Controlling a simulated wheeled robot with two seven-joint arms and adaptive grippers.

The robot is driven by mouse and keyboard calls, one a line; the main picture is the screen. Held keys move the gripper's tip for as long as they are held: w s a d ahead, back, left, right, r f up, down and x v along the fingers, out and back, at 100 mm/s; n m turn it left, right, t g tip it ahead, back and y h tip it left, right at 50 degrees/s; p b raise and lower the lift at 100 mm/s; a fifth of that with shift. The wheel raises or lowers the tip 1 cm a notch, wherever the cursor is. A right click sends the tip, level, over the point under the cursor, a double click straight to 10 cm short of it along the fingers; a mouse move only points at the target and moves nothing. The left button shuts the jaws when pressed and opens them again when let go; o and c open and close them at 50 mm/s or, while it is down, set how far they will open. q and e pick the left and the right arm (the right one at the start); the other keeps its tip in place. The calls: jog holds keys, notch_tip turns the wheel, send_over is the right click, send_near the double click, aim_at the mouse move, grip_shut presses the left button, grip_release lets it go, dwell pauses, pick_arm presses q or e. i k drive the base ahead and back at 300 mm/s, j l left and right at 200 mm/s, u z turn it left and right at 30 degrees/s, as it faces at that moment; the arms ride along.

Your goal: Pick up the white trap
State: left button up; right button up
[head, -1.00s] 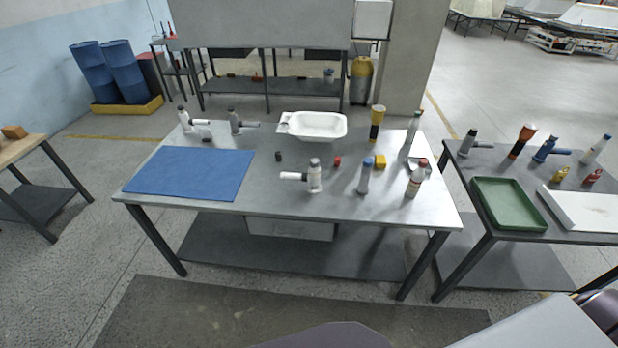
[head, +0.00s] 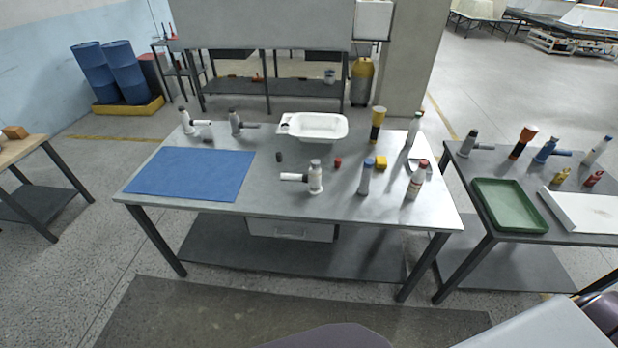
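A white trap-like fitting (head: 315,178) stands upright near the front middle of the metal table (head: 260,205). It has a grey top, and a side arm with a dark end points left. A second whitish fitting (head: 186,121) with a grey top and a side arm stands at the back left of the table, behind the blue mat. A grey fitting (head: 235,122) of similar shape stands to its right. I cannot tell for certain which piece is the trap. Neither of my grippers is in view.
A blue mat (head: 190,174) covers the table's left side. A white tub shell (head: 318,122) lies at the back. Bottles (head: 415,180), a yellow block (head: 381,162) and a small red piece (head: 337,162) stand right. A side table holds a green tray (head: 508,205).

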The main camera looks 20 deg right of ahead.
aim_at(314, 187)
jog(key=i+j+z, duration=0.15)
jog(key=i+z, duration=0.2)
jog(key=i+j+z, duration=0.4)
jog(key=i, duration=0.15)
jog(key=i+l, duration=0.05)
jog(key=l, duration=0.05)
